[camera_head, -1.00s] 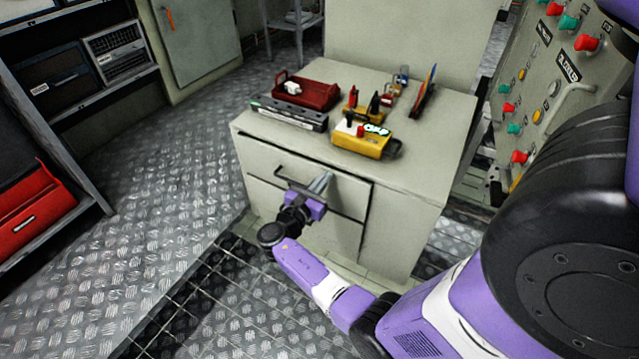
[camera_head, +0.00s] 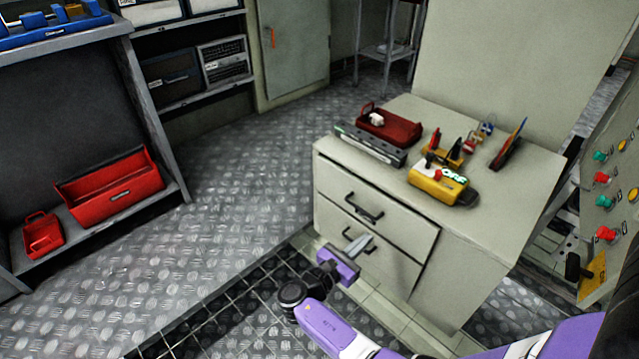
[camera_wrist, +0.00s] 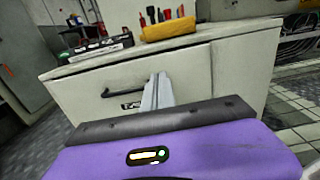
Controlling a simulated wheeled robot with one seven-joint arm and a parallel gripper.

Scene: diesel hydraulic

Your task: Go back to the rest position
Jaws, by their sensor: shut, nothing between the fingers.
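My gripper (camera_head: 359,244) is in front of the drawer cabinet, with its purple body and grey fingers pointing at the drawer fronts. The fingers are together and empty. In the wrist view the gripper (camera_wrist: 157,90) points at the cabinet front, to the right of a dark drawer handle (camera_wrist: 124,91). The cabinet (camera_head: 480,225) has two drawers, and both look closed. The upper drawer handle (camera_head: 363,208) shows in full in the head view. The lower handle (camera_head: 357,240) is partly hidden by my gripper.
On the cabinet top are a red tray (camera_head: 390,128), a grey level-like tool (camera_head: 370,143) and a yellow device (camera_head: 437,184). A shelf with red toolboxes (camera_head: 112,188) stands at the left. A control panel (camera_head: 615,190) is at the right. Patterned metal floor (camera_head: 240,160) is open between shelf and cabinet.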

